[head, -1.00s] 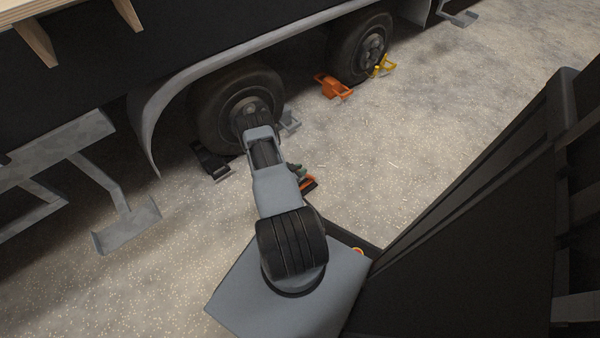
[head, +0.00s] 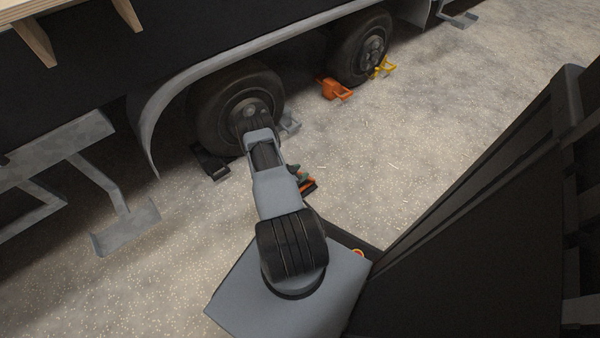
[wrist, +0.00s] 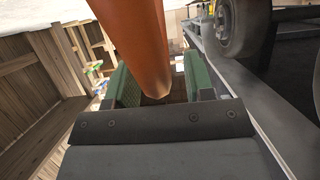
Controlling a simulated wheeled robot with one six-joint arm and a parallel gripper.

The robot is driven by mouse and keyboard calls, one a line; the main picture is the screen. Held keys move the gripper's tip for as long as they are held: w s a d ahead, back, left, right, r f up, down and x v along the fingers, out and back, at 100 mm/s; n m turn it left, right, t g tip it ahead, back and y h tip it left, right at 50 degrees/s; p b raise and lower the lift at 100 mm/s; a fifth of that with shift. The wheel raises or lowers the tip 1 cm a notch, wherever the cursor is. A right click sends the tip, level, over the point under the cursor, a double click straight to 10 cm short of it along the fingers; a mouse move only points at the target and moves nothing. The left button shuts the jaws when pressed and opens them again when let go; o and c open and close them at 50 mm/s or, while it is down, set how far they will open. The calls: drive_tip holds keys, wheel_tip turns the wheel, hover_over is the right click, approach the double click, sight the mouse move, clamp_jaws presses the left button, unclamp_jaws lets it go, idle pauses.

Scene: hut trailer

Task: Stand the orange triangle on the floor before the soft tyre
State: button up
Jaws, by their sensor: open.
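My gripper (wrist: 160,76) is open, with a green pad on each side. An orange bar, seemingly part of the orange triangle (wrist: 137,45), reaches down between the pads in the wrist view; its full shape is out of frame. In the head view my gripper (head: 298,173) is half hidden behind my arm, with a bit of orange (head: 308,187) beside it. Two dark tyres stand under the trailer, a near one (head: 205,110) and a farther one (head: 345,55). I cannot tell which is soft.
A black chock (head: 211,163) and a grey chock (head: 290,122) flank the near tyre. An orange chock (head: 333,89) and a yellow chock (head: 384,67) lie by the farther tyre. A grey step (head: 127,230) hangs at left. The speckled floor (head: 400,140) to the right is clear.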

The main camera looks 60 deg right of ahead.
drive_tip(key=shift+a+r, duration=0.15)
drive_tip(key=shift+r, duration=0.15)
drive_tip(key=p+v, duration=0.4)
drive_tip(key=v, duration=0.8)
drive_tip(key=w+a+r+n+t+y, duration=0.1)
drive_tip(key=w+r+t+y, duration=0.2)
drive_tip(key=w, duration=0.4)
drive_tip(key=w+a+r+n+t, duration=0.1)
drive_tip(key=w+r+n+t, duration=0.15)
drive_tip(key=w+r, duration=0.35)
drive_tip(key=w+a+r+n+t+y, duration=0.5)
drive_tip(key=w+a+r, duration=0.5)
drive_tip(key=r, duration=0.3)
drive_tip(key=s+a+r+n+y, duration=0.4)
drive_tip(key=a+r+n+y, duration=0.15)
drive_tip(key=a+r, duration=0.65)
drive_tip(key=s+a+r+n+g, duration=0.1)
drive_tip(key=s+r+n+g, duration=0.1)
drive_tip(key=s, duration=0.7)
drive_tip(key=s+a+r+n+g, duration=0.1)
drive_tip(key=s+r+n, duration=0.4)
drive_tip(key=s, duration=0.5)
wheel_tip(320, 180, up, 3)
drive_tip(key=shift+s+a+f+n+g, duration=0.2)
drive_tip(key=shift+a+n+g, duration=0.15)
drive_tip(key=shift+a, duration=0.45)
